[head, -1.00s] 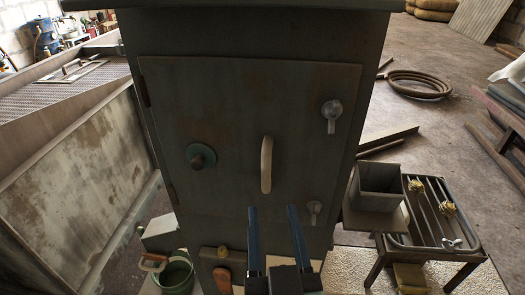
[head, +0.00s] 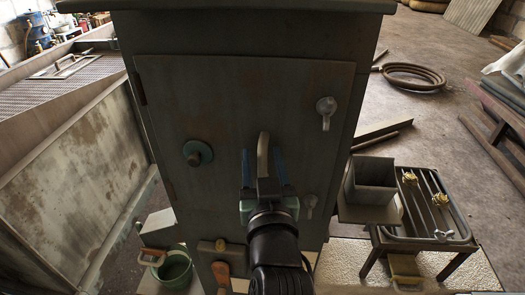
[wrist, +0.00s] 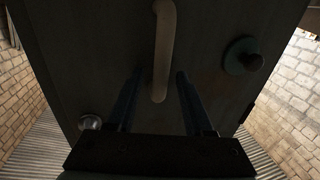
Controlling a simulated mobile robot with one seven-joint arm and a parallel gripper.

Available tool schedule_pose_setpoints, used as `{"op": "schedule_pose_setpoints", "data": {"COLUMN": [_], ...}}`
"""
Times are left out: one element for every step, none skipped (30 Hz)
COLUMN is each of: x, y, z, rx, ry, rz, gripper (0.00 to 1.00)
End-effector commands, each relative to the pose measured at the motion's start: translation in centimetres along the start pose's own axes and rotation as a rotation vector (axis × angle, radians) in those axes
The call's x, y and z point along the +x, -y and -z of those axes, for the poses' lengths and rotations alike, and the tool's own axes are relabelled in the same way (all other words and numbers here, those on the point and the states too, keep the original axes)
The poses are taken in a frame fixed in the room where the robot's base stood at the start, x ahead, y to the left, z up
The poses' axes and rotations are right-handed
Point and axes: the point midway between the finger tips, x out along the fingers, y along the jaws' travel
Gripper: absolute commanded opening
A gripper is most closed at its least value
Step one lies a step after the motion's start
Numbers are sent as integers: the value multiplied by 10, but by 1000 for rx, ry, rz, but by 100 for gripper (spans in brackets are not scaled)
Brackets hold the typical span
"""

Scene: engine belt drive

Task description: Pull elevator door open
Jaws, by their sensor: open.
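The dark grey door (head: 225,110) is shut on the front of a tall metal cabinet, with hinges on its left edge. A pale vertical handle (head: 263,150) sits near its middle. My gripper (head: 263,158) is open in front of the door, its blue fingers on either side of the handle's lower part. In the wrist view the handle (wrist: 161,50) comes down between the two fingertips (wrist: 160,75), apart from both. Two latch levers, an upper one (head: 326,112) and a lower one (head: 310,204), are on the door's right side. A round green knob (head: 196,153) is at left.
A metal box (head: 371,182) and a low rack table (head: 428,215) stand right of the cabinet. A green bucket (head: 174,268) is at lower left, beside a large stained panel (head: 75,185). A coiled hose (head: 410,77) lies on open floor at the back right.

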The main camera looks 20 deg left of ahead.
Motion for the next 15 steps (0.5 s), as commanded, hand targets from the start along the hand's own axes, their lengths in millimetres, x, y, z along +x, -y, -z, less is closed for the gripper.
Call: {"op": "schedule_pose_setpoints", "data": {"x": [2, 3, 4, 4, 4, 4, 4, 4, 4, 4, 4, 4, 4, 4, 4], "y": [0, 0, 0, 0, 0, 0, 0, 0, 0, 0, 0, 0, 0, 0, 0], "z": [0, 0, 0, 0, -1, -1, -1, -1, -1, -1, -1, -1, -1, -1, -1], "rx": [-1, -1, -1, -1, -1, 0, 0, 0, 0, 0, 0, 0, 0, 0, 0], "ry": [1, 1, 1, 1, 1, 1, 1, 1, 1, 1, 1, 1, 1, 1, 1], "rz": [1, 1, 1, 1, 0, 0, 0, 0, 0, 0, 0, 0, 0, 0, 0], "gripper": [52, 52, 52, 52, 52, 52, 52, 52, 52, 52, 48, 41, 36, 30, 23]}}
